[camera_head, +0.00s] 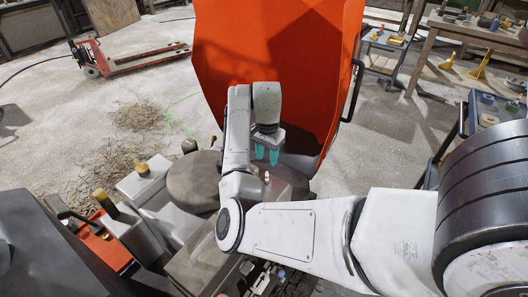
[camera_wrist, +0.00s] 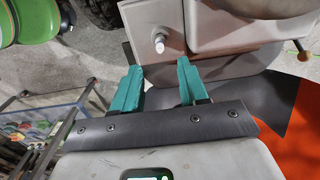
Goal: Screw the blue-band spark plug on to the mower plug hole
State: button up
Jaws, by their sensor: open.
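My gripper (camera_head: 267,154) has teal fingers and is open and empty, above the grey mower body (camera_head: 288,184). In the wrist view its two fingertips (camera_wrist: 158,68) are spread apart. A small white-tipped spark plug (camera_wrist: 159,43) stands up from a round fitting on the mower's grey surface, just beyond the gap between the fingers, apart from them. It also shows as a small pale tip in the head view (camera_head: 267,177), below the fingers. No blue band can be made out on it, and the plug hole itself cannot be seen.
A large orange panel (camera_head: 275,50) rises behind my gripper. A dark round part (camera_head: 193,180) and yellow-capped fittings (camera_head: 142,168) stand to the left. A workbench (camera_head: 455,28) with tools is at the right back. A pallet jack (camera_head: 130,60) stands on the floor at the left back.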

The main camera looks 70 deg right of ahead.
aim_at(267, 172)
notch_tip(267, 172, down, 9)
jog(key=shift+r+b, duration=0.2)
jog(key=shift+b, duration=0.25)
grip_shut()
jog(key=c, duration=0.6)
grip_release()
grip_shut()
dwell(0.6)
